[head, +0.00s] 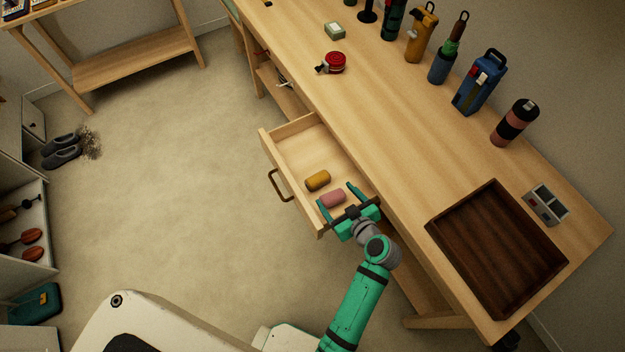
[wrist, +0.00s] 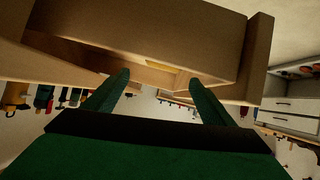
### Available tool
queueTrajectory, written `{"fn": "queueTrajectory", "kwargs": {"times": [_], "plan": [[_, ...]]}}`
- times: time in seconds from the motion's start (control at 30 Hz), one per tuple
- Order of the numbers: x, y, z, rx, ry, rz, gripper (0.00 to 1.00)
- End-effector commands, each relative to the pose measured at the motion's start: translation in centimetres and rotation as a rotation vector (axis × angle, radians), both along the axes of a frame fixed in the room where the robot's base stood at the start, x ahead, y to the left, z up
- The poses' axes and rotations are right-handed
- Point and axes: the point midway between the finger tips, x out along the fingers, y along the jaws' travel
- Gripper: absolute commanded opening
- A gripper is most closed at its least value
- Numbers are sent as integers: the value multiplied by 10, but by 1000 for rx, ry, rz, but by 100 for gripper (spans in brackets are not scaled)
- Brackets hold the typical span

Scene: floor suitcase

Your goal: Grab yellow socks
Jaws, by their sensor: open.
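The yellow socks (head: 318,180), a rolled bundle, lie in the open wooden drawer (head: 290,131). A pink roll (head: 332,198) lies beside them, on the side nearer my gripper. My green gripper (head: 337,196) is open at the drawer's near end, with its fingers pointing towards the rolls. In the head view the pink roll shows between the fingertips, and the yellow socks lie just past them. I cannot tell the fingers' height above the rolls. In the wrist view my open gripper (wrist: 158,72) is empty, and the drawer's wood fills the top; neither roll shows clearly there.
The drawer is pulled out from a long workbench (head: 400,130). Shoes (head: 62,152) lie at the far left. The floor left of the drawer is clear.

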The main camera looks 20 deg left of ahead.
Motion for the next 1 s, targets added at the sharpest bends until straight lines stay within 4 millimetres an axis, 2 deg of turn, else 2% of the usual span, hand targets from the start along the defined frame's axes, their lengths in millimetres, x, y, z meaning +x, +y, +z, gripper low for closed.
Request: {"fn": "queueTrajectory", "kwargs": {"times": [0.17,0.5,0.77,1.0], "plan": [[7,2,-7,84,83,-9,77],[32,33,-30,93,94,-9,77],[41,45,-38,92,94,-10,77],[60,70,-55,93,94,-9,77]]}}
